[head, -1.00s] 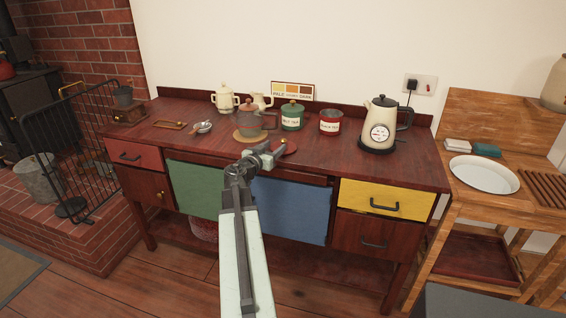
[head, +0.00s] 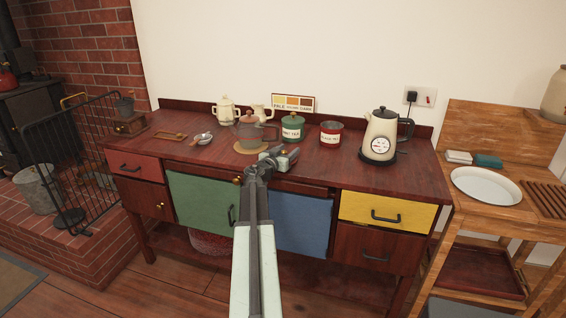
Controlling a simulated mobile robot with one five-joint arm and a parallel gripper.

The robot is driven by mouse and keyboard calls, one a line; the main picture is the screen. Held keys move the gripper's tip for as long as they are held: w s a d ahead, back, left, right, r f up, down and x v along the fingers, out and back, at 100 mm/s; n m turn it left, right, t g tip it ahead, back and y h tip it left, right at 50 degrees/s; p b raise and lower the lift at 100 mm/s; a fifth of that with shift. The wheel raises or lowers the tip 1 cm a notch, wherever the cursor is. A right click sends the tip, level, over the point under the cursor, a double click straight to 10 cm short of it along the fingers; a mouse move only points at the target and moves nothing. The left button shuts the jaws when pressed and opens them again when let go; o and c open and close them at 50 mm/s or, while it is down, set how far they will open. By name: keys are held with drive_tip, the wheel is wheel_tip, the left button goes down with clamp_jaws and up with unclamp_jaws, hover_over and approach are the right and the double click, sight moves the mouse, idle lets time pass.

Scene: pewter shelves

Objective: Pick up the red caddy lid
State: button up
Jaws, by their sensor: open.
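The red caddy (head: 330,134) stands on the dark red sideboard top with its lid off. The red caddy lid is hard to make out now. My gripper (head: 284,158) is over the front part of the sideboard top, at about the place where the lid lay, and seems to cover it. The gripper is open. I cannot tell whether its fingers touch the lid.
Behind my gripper stand the green lidded caddy (head: 292,128) and a glass teapot (head: 250,130) on a round mat. The cream kettle (head: 380,137) is to the right. Sideboard top (head: 335,172) right of the gripper is clear.

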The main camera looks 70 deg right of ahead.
clamp_jaws()
